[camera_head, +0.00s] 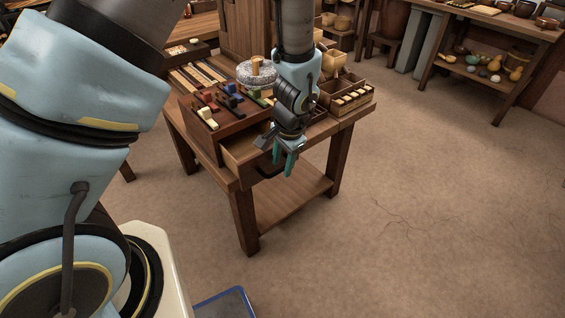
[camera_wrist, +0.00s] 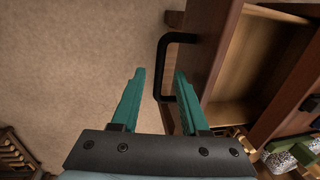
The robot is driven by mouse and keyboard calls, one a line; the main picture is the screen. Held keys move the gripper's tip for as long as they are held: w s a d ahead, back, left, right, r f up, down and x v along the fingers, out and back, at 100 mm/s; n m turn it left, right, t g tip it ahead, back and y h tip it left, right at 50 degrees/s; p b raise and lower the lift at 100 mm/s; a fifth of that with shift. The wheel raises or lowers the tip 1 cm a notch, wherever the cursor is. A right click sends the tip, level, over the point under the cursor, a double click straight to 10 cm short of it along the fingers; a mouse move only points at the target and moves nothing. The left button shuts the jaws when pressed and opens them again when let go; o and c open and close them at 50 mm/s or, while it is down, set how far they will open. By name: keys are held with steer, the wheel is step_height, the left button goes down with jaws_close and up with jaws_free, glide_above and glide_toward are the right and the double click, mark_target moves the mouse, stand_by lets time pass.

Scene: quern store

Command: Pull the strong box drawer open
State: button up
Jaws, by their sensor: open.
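The strong box (camera_head: 205,134) is a brown wooden box on a small table, with colored pieces on its top. Its drawer (camera_head: 236,150) stands partly open, and the wrist view looks into its bare, pale interior (camera_wrist: 257,62). The drawer front (camera_wrist: 213,45) carries a black bar handle (camera_wrist: 163,62). My gripper (camera_head: 283,163) is open at the drawer front, with teal fingers pointing down. In the wrist view the fingertips (camera_wrist: 160,74) stand on either side of the handle's near part, with gaps visible. In the head view my gripper partly hides the handle.
The small table (camera_head: 245,222) has a lower shelf. A mottled grey round stone (camera_head: 248,76) and a compartmented wooden box (camera_head: 350,98) are close to my arm. Open floor (camera_head: 420,210) lies to the right. A blue-edged tray (camera_head: 226,304) is at the bottom.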

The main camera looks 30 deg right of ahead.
step_height(320, 180, up, 10)
steer(key=s, duration=0.2)
steer(key=shift+d+r, duration=0.2)
steer(key=shift+r, duration=0.05)
stand_by(0.3)
steer(key=w+a+r+n+p, duration=0.1)
steer(key=a+r+n, duration=0.3)
steer(key=a, duration=0.7)
steer(key=w+a+r+n+p, duration=0.2)
steer(key=w+a+r+n, duration=0.2)
steer(key=a, duration=0.7)
steer(key=w+a+r+n+p, duration=0.2)
steer(key=a+r+n, duration=0.2)
steer(key=a, duration=0.6)
steer(key=shift+w+a+r+n+h, duration=0.2)
steer(key=shift+a+n+h, duration=0.15)
steer(key=shift+n, duration=0.85)
